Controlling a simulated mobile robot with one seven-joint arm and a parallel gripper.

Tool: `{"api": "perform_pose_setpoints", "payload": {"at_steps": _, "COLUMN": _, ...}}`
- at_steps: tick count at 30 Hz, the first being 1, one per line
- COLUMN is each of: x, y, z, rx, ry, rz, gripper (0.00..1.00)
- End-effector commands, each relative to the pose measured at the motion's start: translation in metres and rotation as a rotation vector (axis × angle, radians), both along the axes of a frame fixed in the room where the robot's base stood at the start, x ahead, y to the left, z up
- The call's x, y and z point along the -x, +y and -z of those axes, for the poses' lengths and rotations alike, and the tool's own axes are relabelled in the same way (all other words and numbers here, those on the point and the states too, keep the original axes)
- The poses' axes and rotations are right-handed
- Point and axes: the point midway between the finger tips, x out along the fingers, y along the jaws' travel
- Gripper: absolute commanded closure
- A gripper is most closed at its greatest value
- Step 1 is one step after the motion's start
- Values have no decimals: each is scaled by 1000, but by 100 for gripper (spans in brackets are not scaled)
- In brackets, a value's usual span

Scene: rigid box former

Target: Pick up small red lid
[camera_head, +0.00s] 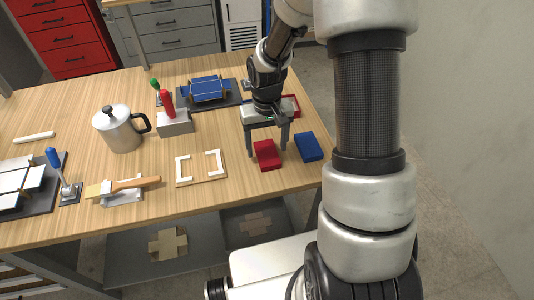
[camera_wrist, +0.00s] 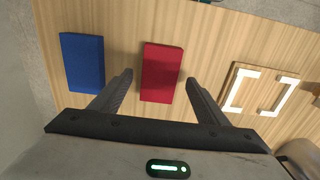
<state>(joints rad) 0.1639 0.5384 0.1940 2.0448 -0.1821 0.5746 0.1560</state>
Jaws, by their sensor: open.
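The small red lid (camera_head: 267,156) lies flat on the wooden table near its front right corner. In the wrist view the red lid (camera_wrist: 161,68) is a plain red rectangle in the middle. My gripper (camera_head: 267,150) is above and just behind it, pointing down. In the wrist view my gripper (camera_wrist: 159,78) is open, with one finger on each side of the lid's near part and gaps on both sides. Nothing is held. The height of the fingertips above the table is hard to tell.
A blue block (camera_head: 308,147) lies right of the red lid. A wooden plate with white brackets (camera_head: 200,167) lies left. A red tray (camera_head: 291,105) is partly hidden behind my gripper. A grey box (camera_head: 174,122) and metal pot (camera_head: 120,129) stand further left.

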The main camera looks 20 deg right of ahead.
Motion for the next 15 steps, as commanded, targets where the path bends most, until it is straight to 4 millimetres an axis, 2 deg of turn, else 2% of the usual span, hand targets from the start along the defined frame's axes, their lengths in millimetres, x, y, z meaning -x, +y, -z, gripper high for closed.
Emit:
{"api": "perform_pose_setpoints", "payload": {"at_steps": 1, "x": 1, "y": 0, "z": 8, "rx": 0, "ry": 2, "rz": 0, "gripper": 31}}
{"api": "perform_pose_setpoints", "payload": {"at_steps": 4, "x": 1, "y": 0, "z": 17, "rx": 0, "ry": 2, "rz": 0, "gripper": 31}}
{"api": "perform_pose_setpoints", "payload": {"at_steps": 12, "x": 0, "y": 0, "z": 20, "rx": 0, "ry": -1, "rz": 1, "gripper": 31}}
{"api": "perform_pose_setpoints", "payload": {"at_steps": 15, "x": 0, "y": -1, "z": 20, "rx": 0, "ry": -1, "rz": 1, "gripper": 46}}
